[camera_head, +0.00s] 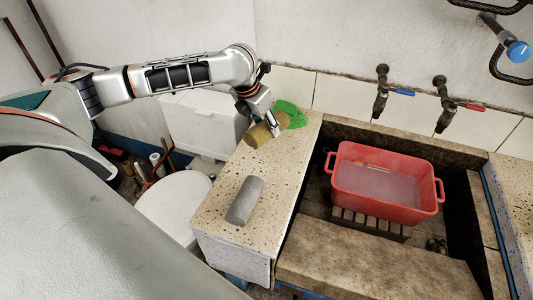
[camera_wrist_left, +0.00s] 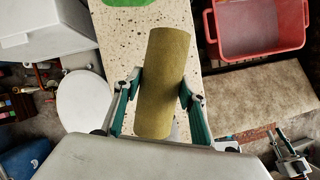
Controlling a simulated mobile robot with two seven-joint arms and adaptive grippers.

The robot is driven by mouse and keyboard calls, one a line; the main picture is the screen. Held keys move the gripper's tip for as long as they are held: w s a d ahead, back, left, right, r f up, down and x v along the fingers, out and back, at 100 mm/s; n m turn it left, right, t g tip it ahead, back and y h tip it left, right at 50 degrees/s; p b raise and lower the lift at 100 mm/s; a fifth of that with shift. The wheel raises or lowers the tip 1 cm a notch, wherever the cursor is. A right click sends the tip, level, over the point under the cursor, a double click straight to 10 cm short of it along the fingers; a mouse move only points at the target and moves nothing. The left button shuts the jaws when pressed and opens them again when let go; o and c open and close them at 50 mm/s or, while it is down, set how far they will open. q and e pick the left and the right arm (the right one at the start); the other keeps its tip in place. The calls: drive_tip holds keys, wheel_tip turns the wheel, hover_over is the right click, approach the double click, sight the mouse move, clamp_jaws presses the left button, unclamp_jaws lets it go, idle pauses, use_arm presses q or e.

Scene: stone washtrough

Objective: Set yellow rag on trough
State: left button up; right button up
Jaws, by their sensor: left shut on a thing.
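The yellow rag (camera_head: 257,135) is a rolled, olive-yellow cylinder. My left gripper (camera_head: 268,122) is shut on it, over the back end of the trough's speckled stone ledge (camera_head: 225,195). In the left wrist view the rag (camera_wrist_left: 163,65) sits between the two fingers of my left gripper (camera_wrist_left: 161,86), its long side running away from the wrist. I cannot tell whether the rag touches the ledge. What looks like my right gripper (camera_wrist_left: 291,158) shows at the lower right of the left wrist view; its jaws are unclear.
A grey roll (camera_head: 245,200) lies on the front of the ledge, and a green cloth (camera_head: 292,114) at its back. A red basin (camera_head: 385,205) stands in the trough's sunken part. Two taps are on the wall behind. The ledge's middle is clear.

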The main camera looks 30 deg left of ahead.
sight(253, 131)
use_arm(q)
wheel_tip(253, 131, down, 7)
drive_tip(key=shift+f, duration=2.7)
drive_tip(key=o, duration=1.2)
drive_tip(key=shift+r, duration=0.1)
drive_tip(key=shift+s+r, duration=0.1)
drive_tip(key=shift+r, duration=0.15)
drive_tip(key=v, duration=1.1)
drive_tip(key=shift+s+r, duration=0.1)
drive_tip(key=shift+r, duration=0.05)
